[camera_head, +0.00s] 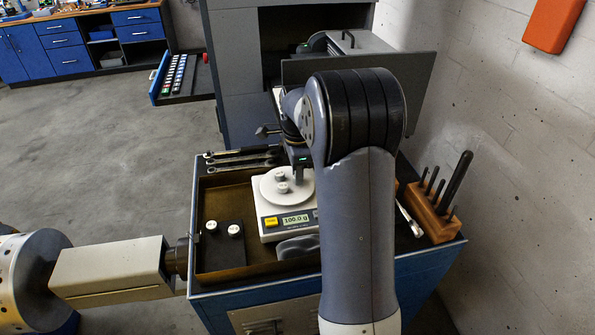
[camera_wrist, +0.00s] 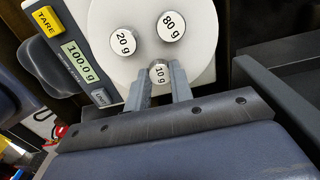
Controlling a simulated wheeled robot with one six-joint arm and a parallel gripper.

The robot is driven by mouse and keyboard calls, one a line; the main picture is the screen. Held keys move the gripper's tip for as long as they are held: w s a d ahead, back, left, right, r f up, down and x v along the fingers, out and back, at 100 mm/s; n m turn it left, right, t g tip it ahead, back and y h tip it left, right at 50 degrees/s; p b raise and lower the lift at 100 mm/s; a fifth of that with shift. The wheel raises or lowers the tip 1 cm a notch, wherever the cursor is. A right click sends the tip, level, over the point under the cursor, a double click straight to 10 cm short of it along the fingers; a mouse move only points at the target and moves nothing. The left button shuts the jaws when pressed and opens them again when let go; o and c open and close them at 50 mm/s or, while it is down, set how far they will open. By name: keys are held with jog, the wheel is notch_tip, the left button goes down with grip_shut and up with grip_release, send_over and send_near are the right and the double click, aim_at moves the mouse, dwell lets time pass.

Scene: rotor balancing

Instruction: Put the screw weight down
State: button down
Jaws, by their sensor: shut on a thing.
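My gripper (camera_wrist: 160,85) is shut on a small silver screw weight (camera_wrist: 160,73) marked 10 g. In the wrist view the weight sits between the fingertips, over the near edge of the white scale pan (camera_wrist: 203,62). The scale display (camera_wrist: 79,61) reads 100.0 g, matching those two alone. In the head view my gripper (camera_head: 299,178) is at the right part of the pan (camera_head: 294,199); the held weight cannot be made out there.
The scale stands in a brown tray (camera_head: 226,182) on a blue cart. A black block (camera_head: 222,246) with two silver weights lies left of the scale. Wrenches (camera_head: 243,160) lie behind the tray. A wooden tool holder (camera_head: 430,215) stands at right. A grey machine rises behind.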

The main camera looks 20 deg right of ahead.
jog(key=c, duration=1.3)
grip_release()
jog(key=shift+o, duration=0.2)
notch_tip(320, 180, up, 12)
jog(key=shift+b, duration=0.35)
notch_tip(320, 180, down, 12)
jog(key=shift+r+p, duration=0.1)
jog(key=shift+p, duration=0.45)
jog(key=shift+r+b, duration=0.35)
jog(key=shift+r, duration=1.4)
